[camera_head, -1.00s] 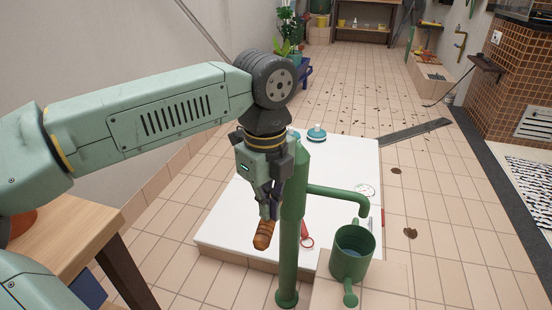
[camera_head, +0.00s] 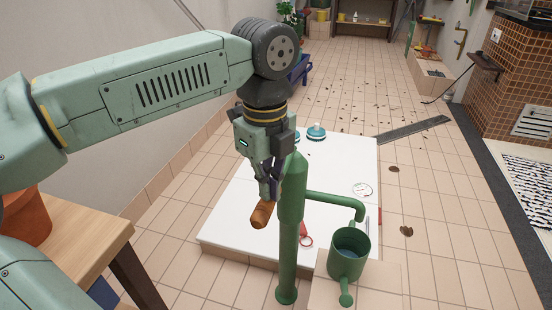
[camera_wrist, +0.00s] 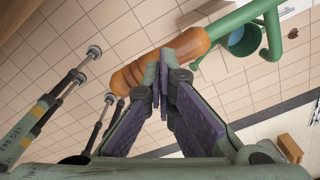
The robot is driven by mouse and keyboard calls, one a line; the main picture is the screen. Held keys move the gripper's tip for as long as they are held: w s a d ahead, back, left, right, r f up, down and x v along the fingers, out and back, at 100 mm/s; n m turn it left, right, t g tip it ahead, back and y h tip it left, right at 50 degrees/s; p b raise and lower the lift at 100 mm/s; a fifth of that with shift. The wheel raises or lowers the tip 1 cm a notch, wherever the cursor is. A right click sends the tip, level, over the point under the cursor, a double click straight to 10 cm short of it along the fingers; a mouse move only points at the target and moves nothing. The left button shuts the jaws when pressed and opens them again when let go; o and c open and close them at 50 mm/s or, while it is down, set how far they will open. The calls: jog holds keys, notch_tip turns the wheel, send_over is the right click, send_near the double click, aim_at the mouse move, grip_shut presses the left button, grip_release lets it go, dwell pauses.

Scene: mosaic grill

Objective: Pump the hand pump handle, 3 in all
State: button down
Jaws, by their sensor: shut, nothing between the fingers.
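The green hand pump (camera_head: 290,230) stands upright in the middle of the head view, with its spout (camera_head: 340,200) bent to the right.
A green watering can (camera_head: 348,255) stands on a tiled block below the spout. A white slab (camera_head: 235,225) lies behind the pump. A wooden table (camera_head: 70,240) with a terracotta pot (camera_head: 25,218) is at the left. The tiled floor beyond is mostly open.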

jog(key=shift+r+p, duration=2.15)
jog(key=shift+r, duration=1.3)
jog(key=shift+f, duration=0.15)
jog(key=shift+f+b, duration=6.2)
jog(key=shift+f, duration=1.25)
notch_tip(320, 180, up, 15)
jog(key=p, duration=1.1)
jog(key=shift+r+p, duration=0.15)
jog(key=shift+p, duration=0.25)
notch_tip(320, 180, up, 6)
jog(key=p, duration=0.4)
jog(key=shift+p, duration=0.4)
